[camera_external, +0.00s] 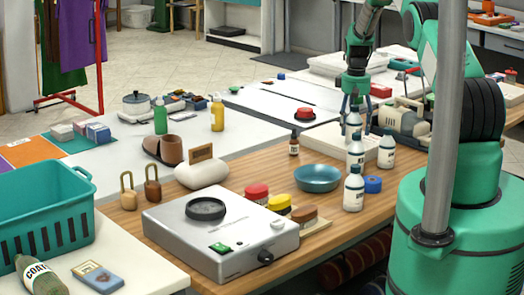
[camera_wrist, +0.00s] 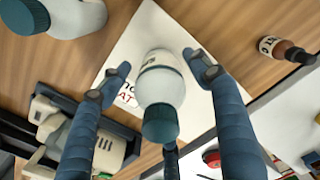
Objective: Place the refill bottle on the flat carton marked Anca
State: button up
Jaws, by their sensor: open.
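My gripper (camera_external: 355,100) points down over the back of the wooden counter. In the wrist view its blue fingers (camera_wrist: 198,85) are spread to either side of a white bottle with a teal cap (camera_wrist: 160,90). The external view shows a white bottle (camera_external: 353,122) just under the fingers; its base is hidden. A flat white carton (camera_external: 318,136) lies below and shows around the bottle in the wrist view (camera_wrist: 145,28). The bottle looks upright over the carton; I cannot tell whether it touches. Printed letters beside it are partly hidden, so the carton's name is not readable.
Similar white bottles (camera_external: 356,150) (camera_external: 386,150) (camera_external: 353,188) stand close by. A small brown bottle (camera_external: 294,143) stands left of the carton and a blue bowl (camera_external: 317,178) in front. A beige machine (camera_external: 405,120) is to the right. Bare wood shows near the bowl.

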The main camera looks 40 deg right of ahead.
aim_at(355, 106)
notch_tip(355, 106, up, 11)
jog(key=shift+r, duration=0.2)
dwell(0.4)
dwell(0.5)
